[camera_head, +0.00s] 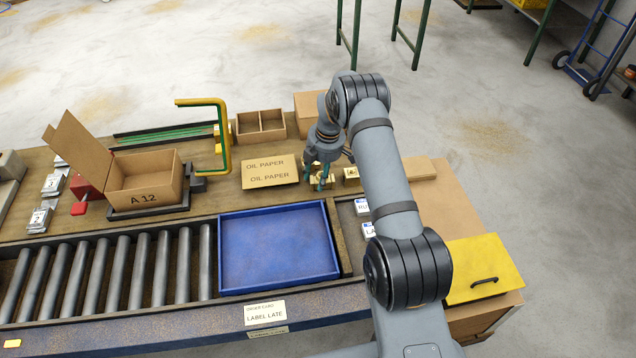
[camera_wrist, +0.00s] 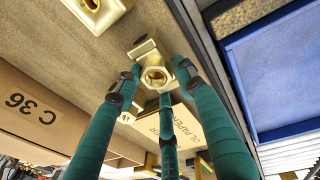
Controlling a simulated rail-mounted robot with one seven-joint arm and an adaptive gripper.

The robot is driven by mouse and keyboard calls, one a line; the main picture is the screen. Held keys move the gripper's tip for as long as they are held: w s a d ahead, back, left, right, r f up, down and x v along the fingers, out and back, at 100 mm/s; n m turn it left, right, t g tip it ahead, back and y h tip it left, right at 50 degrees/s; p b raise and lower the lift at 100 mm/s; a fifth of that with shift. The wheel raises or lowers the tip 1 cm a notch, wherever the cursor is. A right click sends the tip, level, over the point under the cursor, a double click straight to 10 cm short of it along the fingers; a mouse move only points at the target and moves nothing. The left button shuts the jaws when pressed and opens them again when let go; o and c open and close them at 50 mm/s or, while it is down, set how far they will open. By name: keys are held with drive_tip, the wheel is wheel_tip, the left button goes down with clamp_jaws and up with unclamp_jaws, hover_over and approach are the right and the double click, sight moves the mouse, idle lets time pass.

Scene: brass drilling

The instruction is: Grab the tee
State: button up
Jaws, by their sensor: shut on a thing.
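A brass tee (camera_wrist: 150,50) with a hex-shaped open end sits between the green fingers of my gripper (camera_wrist: 155,82) in the wrist view. My gripper is shut on it. In the head view my gripper (camera_head: 322,178) is low over the bench, just right of the oil paper, and its fingers partly hide the brass there. Whether the tee touches the bench is unclear. Another brass fitting (camera_head: 351,175) lies just right of my gripper. A brass fitting with a round opening (camera_wrist: 95,8) also shows at the top of the wrist view.
The oil paper (camera_head: 270,171) lies left of my gripper. An empty blue tray (camera_head: 278,287) and rollers (camera_head: 160,265) are nearer. The open A 12 carton (camera_head: 145,196) stands left, beside a yellow-green bent frame (camera_head: 226,140). A divided box (camera_head: 260,128) stands behind.

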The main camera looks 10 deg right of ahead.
clamp_jaws()
drive_tip(key=shift+w, duration=0.1)
idle(0.3)
